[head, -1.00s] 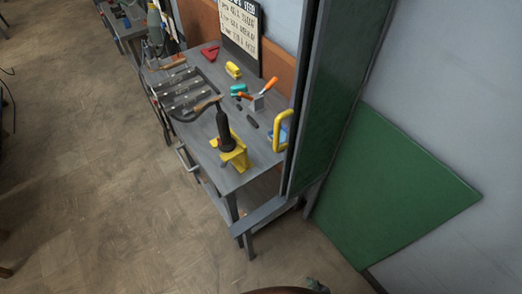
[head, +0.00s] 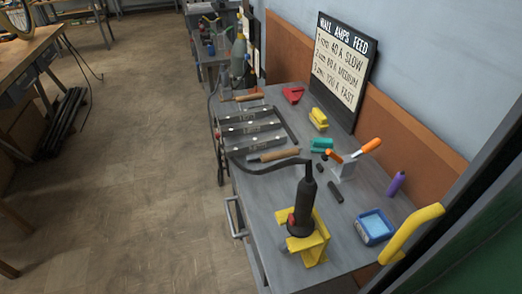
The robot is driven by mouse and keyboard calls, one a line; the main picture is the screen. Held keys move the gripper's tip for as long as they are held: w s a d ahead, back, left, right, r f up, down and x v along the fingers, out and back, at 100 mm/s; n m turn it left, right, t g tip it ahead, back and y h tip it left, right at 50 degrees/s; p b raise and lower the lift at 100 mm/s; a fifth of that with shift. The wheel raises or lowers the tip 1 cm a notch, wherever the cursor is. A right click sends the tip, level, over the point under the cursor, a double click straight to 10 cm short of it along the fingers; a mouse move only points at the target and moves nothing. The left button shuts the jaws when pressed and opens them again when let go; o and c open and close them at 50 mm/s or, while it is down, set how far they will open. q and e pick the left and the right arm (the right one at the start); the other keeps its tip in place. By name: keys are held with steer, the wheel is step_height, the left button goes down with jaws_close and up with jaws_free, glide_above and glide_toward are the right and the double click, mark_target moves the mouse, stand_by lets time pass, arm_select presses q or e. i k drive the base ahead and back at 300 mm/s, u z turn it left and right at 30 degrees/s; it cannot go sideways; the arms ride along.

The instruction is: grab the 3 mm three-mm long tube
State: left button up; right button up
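No tube marked 3 mm can be read in the head view. Several long dark bars or tubes (head: 68,118) lie in a bundle on the floor at the left, beside the wooden workbench; their thickness and markings are too small to tell. Neither of my grippers is in the head view.
A grey table (head: 365,262) carries a black torch (head: 305,205), yellow clamp (head: 312,247), metal rack (head: 252,130) and blue box (head: 374,226). A sign (head: 340,68) stands behind. A wooden workbench (head: 45,47) is at left. Open floor (head: 140,150) lies between.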

mark_target(256, 144)
steer(key=k, duration=0.5)
steer(key=u, duration=1.1)
steer(key=i, duration=4.6)
steer(key=z, duration=3.8)
steer(key=i, duration=0.25)
steer(key=u, duration=0.1)
